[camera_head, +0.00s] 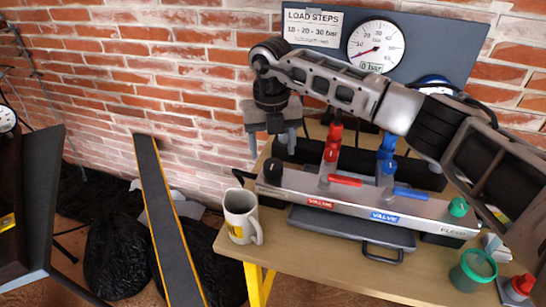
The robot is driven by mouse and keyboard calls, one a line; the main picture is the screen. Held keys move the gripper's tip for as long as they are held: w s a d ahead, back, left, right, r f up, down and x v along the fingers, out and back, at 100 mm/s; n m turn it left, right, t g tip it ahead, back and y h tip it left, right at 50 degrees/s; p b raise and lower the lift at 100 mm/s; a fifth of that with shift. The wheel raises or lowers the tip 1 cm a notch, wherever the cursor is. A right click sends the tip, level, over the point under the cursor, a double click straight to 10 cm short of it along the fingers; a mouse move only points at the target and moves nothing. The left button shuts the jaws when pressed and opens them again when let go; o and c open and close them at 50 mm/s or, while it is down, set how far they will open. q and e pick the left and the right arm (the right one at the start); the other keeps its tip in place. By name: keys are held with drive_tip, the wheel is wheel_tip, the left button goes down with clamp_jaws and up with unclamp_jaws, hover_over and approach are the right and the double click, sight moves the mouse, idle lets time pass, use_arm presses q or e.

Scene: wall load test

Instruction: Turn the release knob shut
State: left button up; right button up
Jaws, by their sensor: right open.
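The pump block (345,203) is a silver bar on the table, with a black knob (273,169) at its left end, apparently the release knob. My right gripper (272,142) points down just above and slightly behind this knob in the picture, its two fingers apart and nothing between them. I cannot tell whether a finger touches the knob. Its turned position is not readable. The round gauge (376,46) on the grey board reads about 0 bar. My left gripper is not in view.
A red valve (333,142) and a blue valve (387,147) stand behind the bar, with a red lever (345,180) and blue lever (411,193). A green knob (458,207) is at the right end. A mug (241,215) stands near the table's left edge; a green cup (473,271) is front right.

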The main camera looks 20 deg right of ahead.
sight(272, 163)
use_arm(q)
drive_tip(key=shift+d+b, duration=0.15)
drive_tip(key=shift+b, duration=0.3)
use_arm(e)
wheel_tip(272, 163, up, 12)
